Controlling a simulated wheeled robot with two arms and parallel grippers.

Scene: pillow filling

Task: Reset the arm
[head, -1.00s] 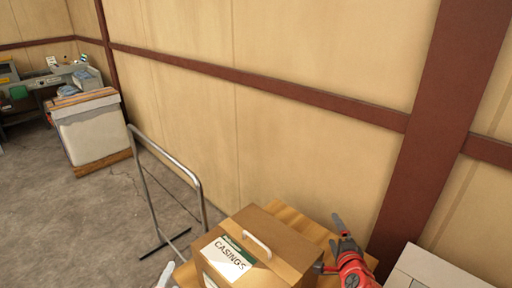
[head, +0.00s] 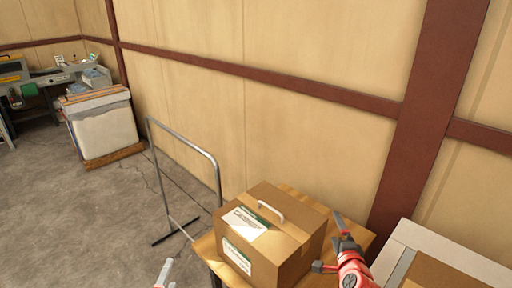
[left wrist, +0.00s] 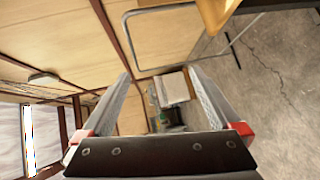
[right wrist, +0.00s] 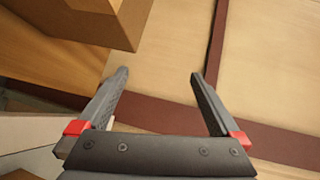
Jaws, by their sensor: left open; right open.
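My right gripper (head: 328,243) is open and empty in the head view, just right of the cardboard box. In the right wrist view its two fingers (right wrist: 158,75) stand apart with only the wall between them. The closed brown box (head: 270,235) has a white handle and white labels and sits on a wooden table (head: 205,247).
A metal rail frame (head: 183,138) stands left of the table. A large white bin on a pallet (head: 105,128) and a cluttered bench are at the far left. A white-rimmed container (head: 440,240) stands at the right. A tan wall with brown beams runs behind. The floor at left is clear.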

